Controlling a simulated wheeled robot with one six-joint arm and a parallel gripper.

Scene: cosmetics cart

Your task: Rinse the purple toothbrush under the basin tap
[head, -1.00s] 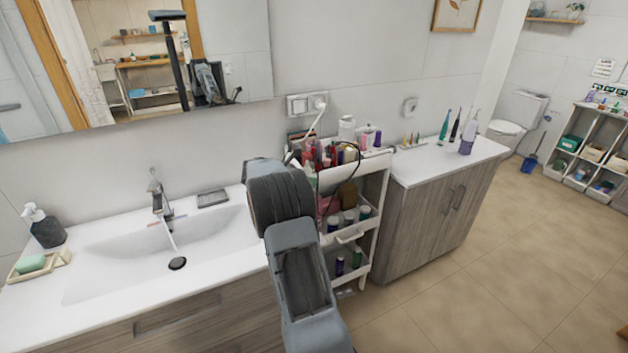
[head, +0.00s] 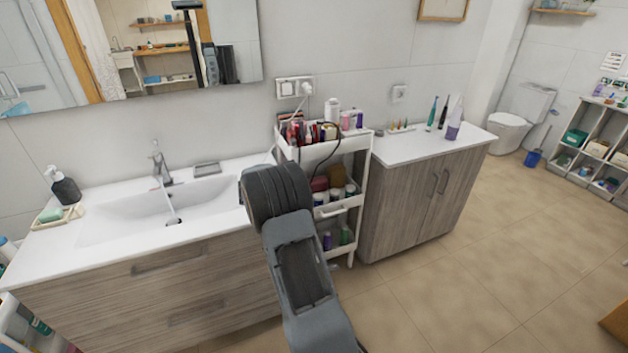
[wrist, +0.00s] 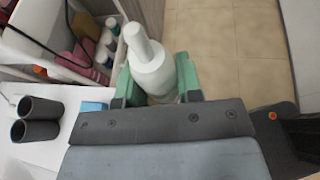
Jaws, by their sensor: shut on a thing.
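In the head view the basin (head: 120,228) is at the left. Its chrome tap (head: 160,163) has a thin pale streak below the spout, reaching toward the drain; it looks like water. My gripper is hidden behind my arm in the head view. In the wrist view my gripper (wrist: 155,92) is shut on a pale, bottle-shaped thing (wrist: 153,72) with a narrow neck, between its green fingers. A teal brush, a dark brush and a white-and-purple item (head: 454,128) stand on the right cabinet.
A white cart (head: 340,205) with bottles stands between the basin unit and the right cabinet (head: 410,200). Another shelf with bottles (head: 30,330) shows at lower left. A soap bottle (head: 64,186) stands left of the basin.

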